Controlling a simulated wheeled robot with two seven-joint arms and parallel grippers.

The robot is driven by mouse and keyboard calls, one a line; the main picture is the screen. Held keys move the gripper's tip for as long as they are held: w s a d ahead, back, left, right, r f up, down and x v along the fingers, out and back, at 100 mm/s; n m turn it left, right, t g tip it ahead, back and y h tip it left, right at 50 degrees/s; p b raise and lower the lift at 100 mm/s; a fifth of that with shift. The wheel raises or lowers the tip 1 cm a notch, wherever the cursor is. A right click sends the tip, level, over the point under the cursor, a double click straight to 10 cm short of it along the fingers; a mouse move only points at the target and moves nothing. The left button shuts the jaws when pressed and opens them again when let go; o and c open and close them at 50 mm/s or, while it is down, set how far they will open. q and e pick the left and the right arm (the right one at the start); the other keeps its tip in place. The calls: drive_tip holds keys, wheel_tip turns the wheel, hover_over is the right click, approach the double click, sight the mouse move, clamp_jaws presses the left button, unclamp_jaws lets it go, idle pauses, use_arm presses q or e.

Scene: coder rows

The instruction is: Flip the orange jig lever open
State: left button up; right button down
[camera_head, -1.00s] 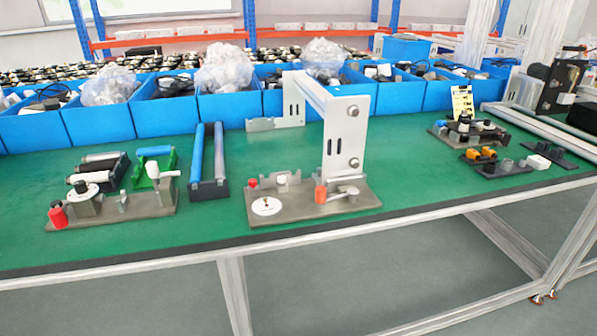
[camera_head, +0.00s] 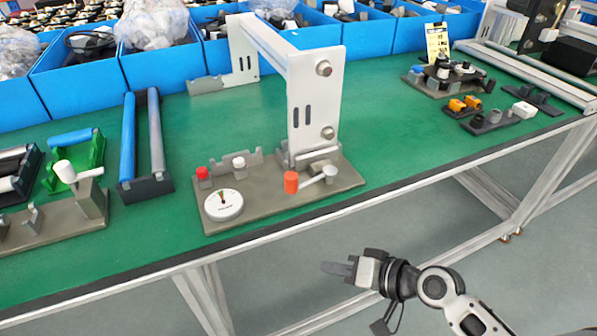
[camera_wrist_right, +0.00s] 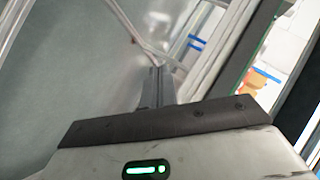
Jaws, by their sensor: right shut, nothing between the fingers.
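The orange jig lever (camera_head: 291,183) stands at the front right of a grey-brown jig plate (camera_head: 250,215) on the green bench. A grey-white lever arm (camera_head: 318,178) lies beside it, and a round white dial (camera_head: 223,204) and a red knob (camera_head: 202,173) are to its left. My right gripper (camera_head: 326,268) is shut and empty, in front of the bench edge and apart from the jig. In the right wrist view the closed fingers (camera_wrist_right: 158,75) point over grey floor. My left gripper is not in view.
A tall white bracket frame (camera_head: 316,95) rises behind the jig lever. Blue bins (camera_head: 95,75) line the back. A holder with blue and grey rollers (camera_head: 142,140) stands left.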

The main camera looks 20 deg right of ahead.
drive_tip(key=w+d+r+m+t+y, duration=0.1)
drive_tip(key=w+d+r+m+y, duration=0.15)
drive_tip(key=r, duration=0.55)
drive_tip(key=w+d+r+m+t+y, duration=0.1)
drive_tip(key=w+d+r+y, duration=0.25)
drive_tip(key=r, duration=0.35)
drive_tip(key=shift+m, duration=0.25)
drive_tip(key=x, duration=0.2)
drive_tip(key=p+x, duration=0.1)
drive_tip(key=x, duration=0.5)
drive_tip(key=shift+s+a+r+p, duration=0.25)
drive_tip(key=shift+s+a+p, duration=0.1)
drive_tip(key=shift+a, duration=0.15)
drive_tip(key=shift+w+a+f, duration=0.1)
drive_tip(key=shift+w+a, duration=0.3)
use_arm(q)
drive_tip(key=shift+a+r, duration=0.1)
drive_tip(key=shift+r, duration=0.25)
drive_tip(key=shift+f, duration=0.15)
use_arm(e)
drive_tip(key=shift+f, duration=0.1)
